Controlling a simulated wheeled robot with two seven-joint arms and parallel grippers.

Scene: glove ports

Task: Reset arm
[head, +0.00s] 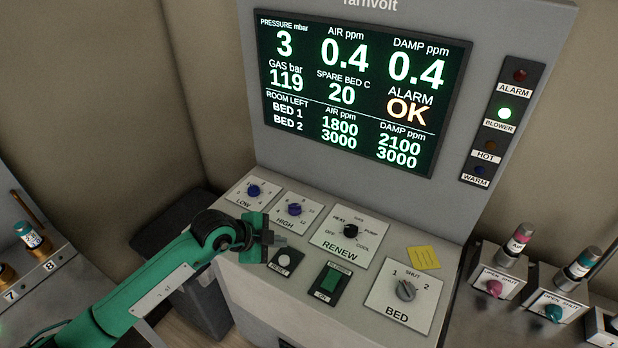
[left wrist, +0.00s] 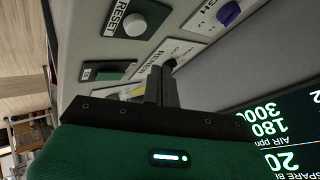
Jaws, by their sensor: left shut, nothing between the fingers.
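My green left arm comes in from the left, and its gripper (head: 277,241) is over the sloping control panel, with its fingers together and empty. The RESET button (head: 284,257) is a round white button on a dark plate, just below and right of the fingertips. In the left wrist view the RESET button (left wrist: 134,24) shows at the top, above and left of the closed fingers (left wrist: 161,86), apart from them. My right gripper is not in view.
The panel has LOW (head: 254,190), HIGH (head: 295,209), RENEW (head: 350,231) and BED (head: 406,290) knobs, a green switch (head: 329,280) and a yellow note (head: 423,257). The screen (head: 359,88) shows ALARM OK. Valves (head: 495,287) stand at right.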

